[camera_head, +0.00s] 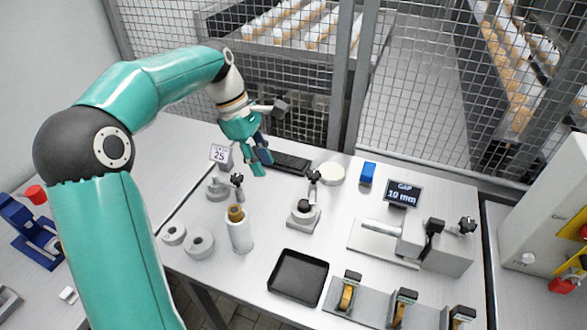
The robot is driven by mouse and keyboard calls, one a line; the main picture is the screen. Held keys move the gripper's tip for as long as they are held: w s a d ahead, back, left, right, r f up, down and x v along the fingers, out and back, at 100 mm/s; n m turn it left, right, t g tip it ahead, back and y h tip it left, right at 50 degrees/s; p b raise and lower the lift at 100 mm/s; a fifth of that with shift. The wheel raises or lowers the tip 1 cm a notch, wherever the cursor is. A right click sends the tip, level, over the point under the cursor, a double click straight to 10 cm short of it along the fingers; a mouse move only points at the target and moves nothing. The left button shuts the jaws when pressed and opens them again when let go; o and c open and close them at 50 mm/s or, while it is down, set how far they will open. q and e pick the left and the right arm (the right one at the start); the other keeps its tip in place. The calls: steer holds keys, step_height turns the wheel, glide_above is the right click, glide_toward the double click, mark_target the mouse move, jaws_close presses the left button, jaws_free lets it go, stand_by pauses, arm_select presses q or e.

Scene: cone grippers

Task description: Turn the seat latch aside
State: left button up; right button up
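My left gripper (262,166) hangs over the back of the table, fingers pointing down, near the black keyboard. Its fingers overlap in this view, so I cannot tell if they are apart; I see nothing held. It touches none of the small fixtures. Which part is the seat latch is not clear. A small grey fixture with a black knob (304,216) stands in the table's middle, in front and to the right of the gripper. A similar grey fixture with an upright black-knobbed lever (218,191) stands at the left. My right gripper is not in view.
A white cylinder with a brown top (240,234), grey rings (200,243) and a black tray (298,278) stand in front. A metal gauge fixture (440,249) and a "GAP 10 mm" display (403,193) are at right. Wire mesh fencing (400,100) rises behind the table.

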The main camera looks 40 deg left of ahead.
arm_select(q)
steer(key=o, duration=0.4)
steer(key=a+r+m, duration=0.1)
steer(key=r, duration=0.1)
steer(key=a+r+m+g+y, duration=0.1)
steer(key=a+r, duration=0.1)
steer(key=shift+a+r+m+y, duration=0.1)
steer(key=shift+a+m+y, duration=0.2)
steer(key=shift+m, duration=0.1)
step_height(320, 180, up, 6)
steer(key=m+y+p, duration=0.3)
steer(key=m, duration=0.2)
glide_above(314, 173)
steer(key=shift+h, duration=0.3)
step_height(314, 173, down, 16)
steer(key=b, duration=0.6)
steer(key=shift+r, duration=0.2)
steer(key=shift+f, duration=0.7)
jaws_close()
